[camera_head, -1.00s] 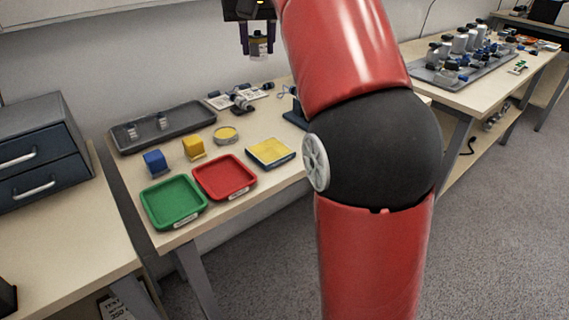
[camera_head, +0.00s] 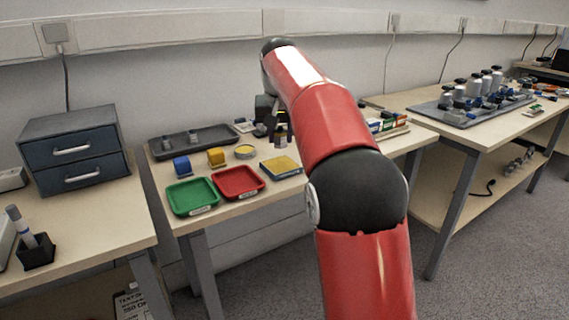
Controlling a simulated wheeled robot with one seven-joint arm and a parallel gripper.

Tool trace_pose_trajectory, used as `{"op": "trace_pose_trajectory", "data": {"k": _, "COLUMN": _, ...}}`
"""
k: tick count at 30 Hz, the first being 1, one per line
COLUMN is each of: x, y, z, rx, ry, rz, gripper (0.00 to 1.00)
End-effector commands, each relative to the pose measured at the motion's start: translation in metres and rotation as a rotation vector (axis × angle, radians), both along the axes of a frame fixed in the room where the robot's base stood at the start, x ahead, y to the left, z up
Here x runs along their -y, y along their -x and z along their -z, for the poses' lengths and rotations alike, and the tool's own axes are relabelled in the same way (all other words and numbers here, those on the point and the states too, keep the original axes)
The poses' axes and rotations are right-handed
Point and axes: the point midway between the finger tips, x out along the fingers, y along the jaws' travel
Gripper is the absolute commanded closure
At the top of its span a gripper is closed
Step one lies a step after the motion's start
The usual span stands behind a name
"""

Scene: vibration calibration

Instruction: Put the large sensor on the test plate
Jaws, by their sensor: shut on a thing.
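My gripper (camera_head: 279,122) is shut on a small upright cylinder with dark and pale bands, likely the large sensor (camera_head: 281,133). It is small in view and partly covered by the fingers. It is over the middle bench, behind a square yellow-topped plate (camera_head: 281,166), likely the test plate. I cannot tell how high above the bench it is. The plate looks bare. A round yellow-topped disc (camera_head: 245,152) lies to the plate's left.
A green tray (camera_head: 191,211) and a red tray (camera_head: 238,195) lie at the bench's front. Blue (camera_head: 182,166) and yellow (camera_head: 216,157) blocks stand behind them. A dark tray (camera_head: 160,153) holds small silver pieces. A drawer unit (camera_head: 73,148) stands left.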

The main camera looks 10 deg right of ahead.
Motion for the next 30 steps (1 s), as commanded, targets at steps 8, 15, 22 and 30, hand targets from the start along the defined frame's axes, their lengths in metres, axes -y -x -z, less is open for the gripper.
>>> {"op": "trace_pose_trajectory", "data": {"k": 8, "x": -0.002, "y": -0.003, "z": 0.018, "rx": 0.003, "ry": 0.0, "rz": 0.001, "gripper": 0.95}}
{"op": "trace_pose_trajectory", "data": {"k": 15, "x": -0.005, "y": -0.008, "z": 0.052, "rx": 0.002, "ry": 0.0, "rz": 0.001, "gripper": 0.95}}
{"op": "trace_pose_trajectory", "data": {"k": 22, "x": -0.005, "y": -0.009, "z": 0.049, "rx": 0.003, "ry": 0.0, "rz": 0.001, "gripper": 0.95}}
{"op": "trace_pose_trajectory", "data": {"k": 30, "x": -0.005, "y": -0.009, "z": 0.053, "rx": 0.003, "ry": 0.0, "rz": 0.001, "gripper": 0.6}}
